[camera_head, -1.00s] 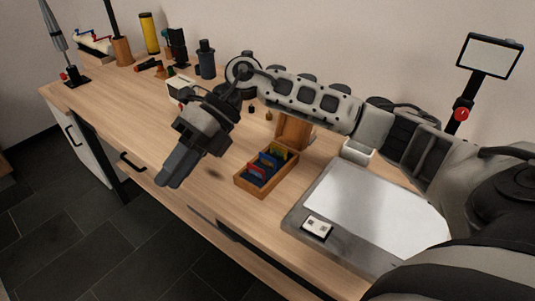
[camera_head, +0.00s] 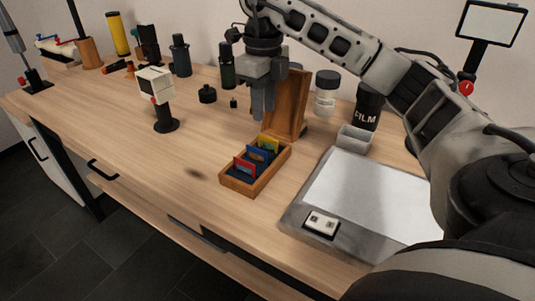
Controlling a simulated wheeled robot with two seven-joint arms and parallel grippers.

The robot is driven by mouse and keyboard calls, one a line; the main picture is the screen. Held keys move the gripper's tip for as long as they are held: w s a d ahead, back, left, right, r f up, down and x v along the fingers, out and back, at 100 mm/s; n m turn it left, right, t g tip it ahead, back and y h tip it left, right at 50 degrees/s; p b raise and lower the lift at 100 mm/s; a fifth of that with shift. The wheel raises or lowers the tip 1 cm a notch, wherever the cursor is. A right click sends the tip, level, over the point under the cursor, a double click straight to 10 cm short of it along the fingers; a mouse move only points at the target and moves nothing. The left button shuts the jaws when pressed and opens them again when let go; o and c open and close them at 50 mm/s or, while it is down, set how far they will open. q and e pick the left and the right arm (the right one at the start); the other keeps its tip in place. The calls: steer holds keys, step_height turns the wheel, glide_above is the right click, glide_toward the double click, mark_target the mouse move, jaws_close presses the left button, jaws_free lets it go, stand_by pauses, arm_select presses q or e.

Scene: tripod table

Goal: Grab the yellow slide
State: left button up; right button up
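The yellow slide (camera_head: 268,144) stands upright at the back end of a small wooden box (camera_head: 238,184) on the table. In front of it in the same box stand a blue slide (camera_head: 257,155) and a red slide (camera_head: 245,167). My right gripper (camera_head: 262,117) points down just above and behind the yellow slide, in front of the raised wooden lid (camera_head: 289,105). The fingers appear apart from the slide. They lie close together in this view, and I cannot tell the gap between them. My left gripper is out of view.
A light pad (camera_head: 360,195) lies right of the box, with a small white piece (camera_head: 321,222) on its near corner. A white-headed stand (camera_head: 165,124) is to the left. The table's front left is clear.

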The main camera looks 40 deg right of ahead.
mark_target(268, 146)
step_height(268, 146, down, 6)
steer(key=shift+a+f+b, duration=0.15)
steer(key=shift+f+b, duration=0.1)
steer(key=shift+b, duration=0.15)
jaws_close()
